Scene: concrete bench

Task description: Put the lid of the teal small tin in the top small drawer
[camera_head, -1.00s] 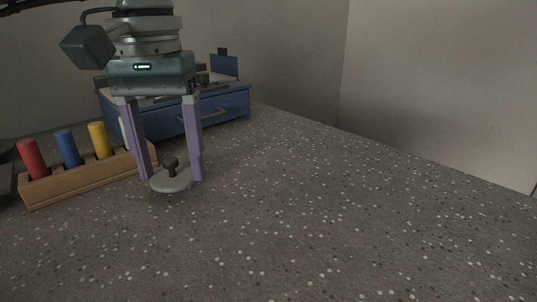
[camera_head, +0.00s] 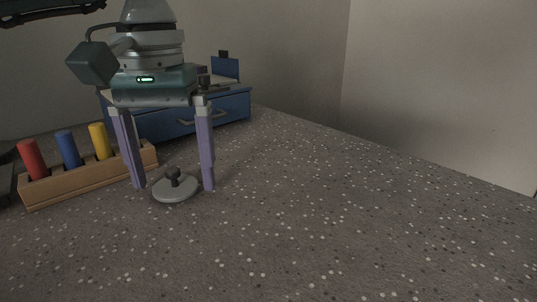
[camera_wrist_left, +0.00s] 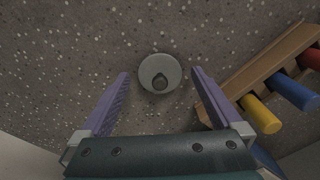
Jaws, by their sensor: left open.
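The lid (camera_head: 175,190) is a grey disc with a dark round knob and lies knob up on the bench. It also shows in the left wrist view (camera_wrist_left: 147,66), centred between the fingertips. My left gripper (camera_head: 173,188) points down with its two purple fingers open on either side of the lid, apart from its rim. The same gripper shows in the left wrist view (camera_wrist_left: 160,74). A blue drawer unit (camera_head: 232,105) with a metal handle stands behind, partly hidden by my gripper. I see no teal tin. My right gripper is not in view.
A wooden rack (camera_head: 70,186) with red, blue and yellow pegs stands left of my gripper, close to its left finger in the head view. A dark object (camera_head: 5,180) is cut off at the left edge. The speckled bench (camera_head: 330,210) is clear to the right and front.

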